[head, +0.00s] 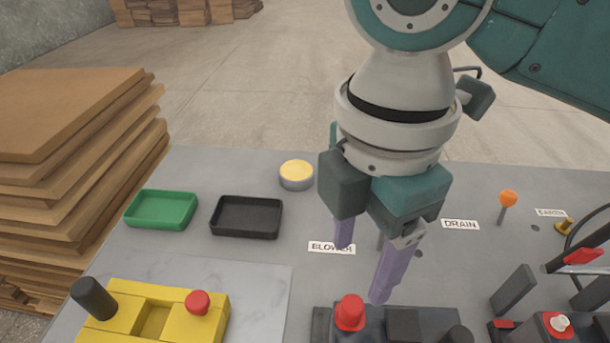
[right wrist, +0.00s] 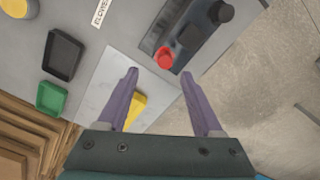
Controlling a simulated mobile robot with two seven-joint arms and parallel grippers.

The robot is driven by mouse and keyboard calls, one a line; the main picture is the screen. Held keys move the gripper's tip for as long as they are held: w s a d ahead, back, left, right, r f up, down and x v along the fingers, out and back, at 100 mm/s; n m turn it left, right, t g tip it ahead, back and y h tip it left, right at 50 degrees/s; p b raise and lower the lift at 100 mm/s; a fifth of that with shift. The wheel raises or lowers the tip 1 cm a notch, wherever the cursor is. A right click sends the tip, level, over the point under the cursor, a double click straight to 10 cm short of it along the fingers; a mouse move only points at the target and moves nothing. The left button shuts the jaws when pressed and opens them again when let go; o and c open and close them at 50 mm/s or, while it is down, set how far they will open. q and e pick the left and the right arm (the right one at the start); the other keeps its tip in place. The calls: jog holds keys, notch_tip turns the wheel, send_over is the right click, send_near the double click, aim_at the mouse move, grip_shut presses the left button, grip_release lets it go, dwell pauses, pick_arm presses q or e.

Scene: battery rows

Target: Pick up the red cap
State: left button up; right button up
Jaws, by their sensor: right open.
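A red cap (head: 350,312) stands on the dark block (head: 320,325) at the bottom middle of the head view. It also shows in the right wrist view (right wrist: 165,57), just beyond the fingertips and between their lines. Another red, cap-like piece (head: 198,302) stands on the yellow block (head: 125,295) at the lower left. My right gripper (head: 364,272) is open and empty, its purple fingers pointing down above the table, apart from the cap. In the right wrist view the gripper (right wrist: 158,74) has clear space between its fingers. My left gripper is not in view.
A green tray (head: 161,209), a black tray (head: 246,217) and a yellow-topped round button (head: 296,174) lie behind. An orange-knobbed lever (head: 508,199) stands at right, near a small block with a red-and-white knob (head: 557,325). Stacked boards (head: 70,130) flank the table's left.

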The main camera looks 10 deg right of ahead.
aim_at(353, 304)
jog(key=f, duration=0.2)
jog(key=shift+s+f, duration=0.3)
jog(key=shift+s, duration=0.1)
jog(key=shift+s+f+b, duration=0.1)
jog(key=shift+f+b, duration=0.2)
jog(key=shift+f, duration=2.5)
jog(key=shift+c, duration=0.4)
grip_shut()
